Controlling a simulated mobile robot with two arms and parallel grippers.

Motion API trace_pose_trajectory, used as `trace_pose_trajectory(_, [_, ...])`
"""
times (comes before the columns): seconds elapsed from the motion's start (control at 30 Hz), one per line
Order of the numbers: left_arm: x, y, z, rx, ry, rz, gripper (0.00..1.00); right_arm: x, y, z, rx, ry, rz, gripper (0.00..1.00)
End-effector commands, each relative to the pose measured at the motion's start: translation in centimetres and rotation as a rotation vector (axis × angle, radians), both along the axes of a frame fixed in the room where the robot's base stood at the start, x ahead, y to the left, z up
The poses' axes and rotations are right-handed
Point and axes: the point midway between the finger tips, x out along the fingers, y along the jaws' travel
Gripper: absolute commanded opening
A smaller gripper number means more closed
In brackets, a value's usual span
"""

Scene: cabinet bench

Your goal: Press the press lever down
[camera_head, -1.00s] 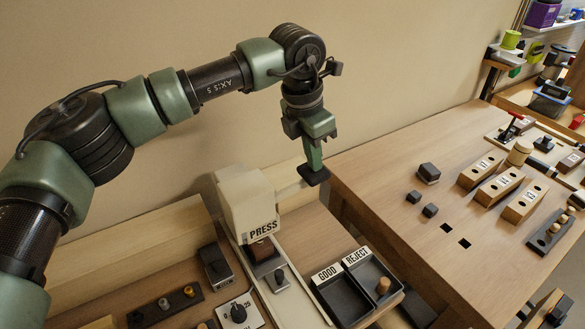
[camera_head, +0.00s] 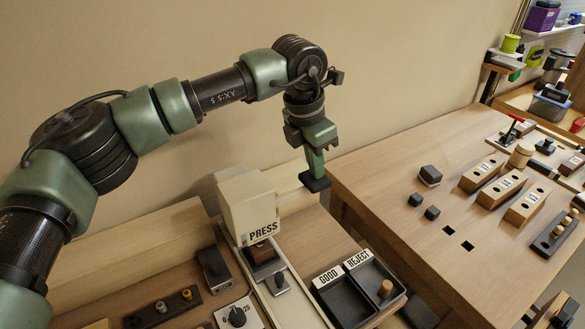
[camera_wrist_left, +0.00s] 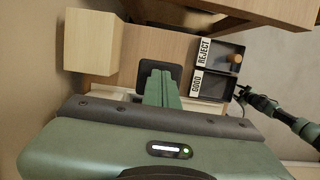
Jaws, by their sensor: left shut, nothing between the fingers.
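The press (camera_head: 248,203) is a cream box-shaped head labelled PRESS, standing upright over a brown block (camera_head: 262,252).
Two dark trays labelled GOOD (camera_head: 342,300) and REJECT (camera_head: 373,283) stand right of the press; REJECT holds a wooden peg (camera_head: 386,288). A dial (camera_head: 237,316) and a dark switch box (camera_head: 214,268) stand front left. A wooden table (camera_head: 400,200) with numbered blocks stands right.

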Motion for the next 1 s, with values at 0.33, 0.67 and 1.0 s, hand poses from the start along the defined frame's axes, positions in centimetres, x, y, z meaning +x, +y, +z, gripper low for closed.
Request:
trace_pose_trajectory(0.33, [-0.4, 0.1, -0.9, 0.011, 0.017, -0.002, 0.00, 0.0, 0.0, -0.1, 0.000, 0.000, 0.000, 0.48])
trace_pose_trajectory(0.67, [-0.6, 0.4, 0.9, 0.012, 0.018, -0.003, 0.00, 0.0, 0.0, 0.9, 0.000, 0.000, 0.000, 0.48])
trace_pose_trajectory(1.0, [-0.9, 1.2, 5.3, 0.008, 0.010, 0.000, 0.00, 0.0, -0.1, 2.7, -0.001, 0.000, 0.000, 0.48])
